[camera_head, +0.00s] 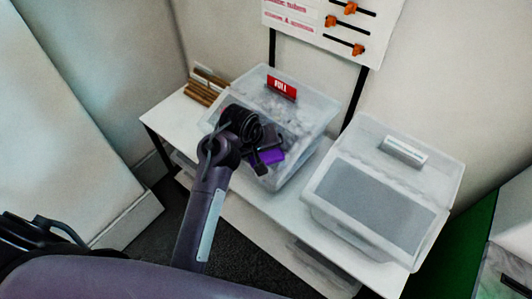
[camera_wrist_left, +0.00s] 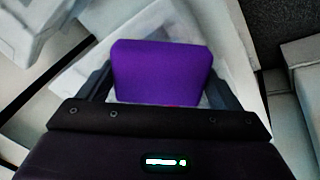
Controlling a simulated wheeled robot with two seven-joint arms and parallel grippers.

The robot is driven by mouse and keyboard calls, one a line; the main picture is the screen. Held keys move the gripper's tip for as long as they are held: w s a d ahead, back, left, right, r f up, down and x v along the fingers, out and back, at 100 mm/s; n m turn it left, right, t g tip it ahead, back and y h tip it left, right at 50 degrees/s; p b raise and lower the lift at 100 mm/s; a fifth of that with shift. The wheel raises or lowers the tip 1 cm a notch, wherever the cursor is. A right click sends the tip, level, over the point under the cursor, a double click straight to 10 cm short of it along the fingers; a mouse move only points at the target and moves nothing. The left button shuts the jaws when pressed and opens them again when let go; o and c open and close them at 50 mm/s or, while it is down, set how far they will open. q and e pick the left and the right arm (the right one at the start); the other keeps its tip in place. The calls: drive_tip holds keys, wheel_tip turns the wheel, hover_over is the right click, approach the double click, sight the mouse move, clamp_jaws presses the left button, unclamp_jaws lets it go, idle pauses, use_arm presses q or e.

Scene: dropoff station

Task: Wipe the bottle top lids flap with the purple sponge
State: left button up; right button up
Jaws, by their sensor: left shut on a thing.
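My left gripper (camera_head: 262,165) is shut on the purple sponge (camera_head: 270,156). In the left wrist view the sponge (camera_wrist_left: 161,72) sits between the two fingers (camera_wrist_left: 160,92). In the head view the gripper and sponge are over the front of the left clear bin (camera_head: 318,112), which has a red label reading FULL (camera_head: 282,87). I cannot tell whether the sponge touches the bin. My arm and wrist hide part of the bin's front left. The bin's flap cannot be made out clearly. My right gripper is not in view.
A second translucent bin (camera_head: 436,168) with a grey front panel and a white label stands to the right on the same white table (camera_head: 165,118). Brown sticks (camera_head: 203,92) lie at the back left. A white board (camera_head: 310,18) with orange knobs hangs behind.

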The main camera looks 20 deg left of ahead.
use_arm(q)
drive_tip(key=shift+a+r, duration=0.1)
drive_tip(key=shift+r, duration=0.15)
drive_tip(key=shift+v, duration=1.5)
